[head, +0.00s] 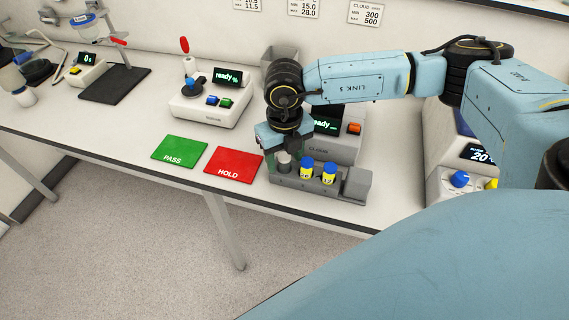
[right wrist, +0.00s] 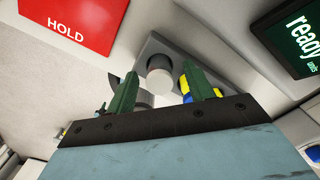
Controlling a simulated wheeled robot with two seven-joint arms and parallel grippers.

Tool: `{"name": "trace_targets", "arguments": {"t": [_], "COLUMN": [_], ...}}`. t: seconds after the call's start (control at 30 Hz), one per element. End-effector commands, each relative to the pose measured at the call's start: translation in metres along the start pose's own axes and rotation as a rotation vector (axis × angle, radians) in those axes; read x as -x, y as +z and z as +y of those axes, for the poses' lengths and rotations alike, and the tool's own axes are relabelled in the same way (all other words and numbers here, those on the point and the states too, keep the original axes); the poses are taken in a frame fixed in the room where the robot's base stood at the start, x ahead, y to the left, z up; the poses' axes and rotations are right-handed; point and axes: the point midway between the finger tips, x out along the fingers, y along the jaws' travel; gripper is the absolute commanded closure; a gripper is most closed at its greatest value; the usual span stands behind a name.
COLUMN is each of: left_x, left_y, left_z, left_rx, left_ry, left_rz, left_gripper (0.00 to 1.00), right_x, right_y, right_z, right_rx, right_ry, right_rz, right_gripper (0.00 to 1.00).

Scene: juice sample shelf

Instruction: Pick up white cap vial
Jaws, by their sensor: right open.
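The white cap vial (head: 283,163) stands at the left end of a grey rack (head: 290,182). In the right wrist view its pale round cap (right wrist: 160,64) shows between my fingers, with part of the vial hidden. My right gripper (head: 282,152) is just above the rack's left end. Its two green fingers (right wrist: 161,90) are spread on either side of the vial, not closed on it. My left gripper is out of view.
Two blue-capped vials with yellow labels (head: 306,170) (head: 328,174) stand in the rack close to the right. A grey block (head: 357,184) is at the rack's right end. The cloud meter (head: 345,148) stands behind. Red HOLD (head: 233,161) and green PASS (head: 179,148) mats lie left.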

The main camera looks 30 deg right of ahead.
Motion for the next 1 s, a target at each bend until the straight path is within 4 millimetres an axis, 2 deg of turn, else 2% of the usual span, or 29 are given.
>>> {"name": "trace_targets", "arguments": {"t": [0.1, 0.47, 0.77, 0.87, 1.0], "left_x": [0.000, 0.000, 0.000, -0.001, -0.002], "left_y": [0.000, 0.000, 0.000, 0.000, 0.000], "left_z": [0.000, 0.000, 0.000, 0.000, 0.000], "left_rx": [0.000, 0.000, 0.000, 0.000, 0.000], "left_ry": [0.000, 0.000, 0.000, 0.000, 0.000], "left_rz": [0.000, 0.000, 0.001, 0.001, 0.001], "left_gripper": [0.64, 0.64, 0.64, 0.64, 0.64], "right_x": [0.000, 0.001, 0.006, 0.019, 0.049], "right_y": [0.000, 0.000, 0.001, 0.001, 0.001], "right_z": [0.000, 0.000, 0.000, 0.000, 0.000], "right_rx": [0.000, 0.000, 0.000, 0.000, 0.001], "right_ry": [0.000, 0.000, 0.002, 0.002, 0.002], "right_rz": [0.000, 0.000, -0.003, -0.004, -0.005], "right_gripper": [0.49, 0.96, 0.96, 0.96, 0.96]}}
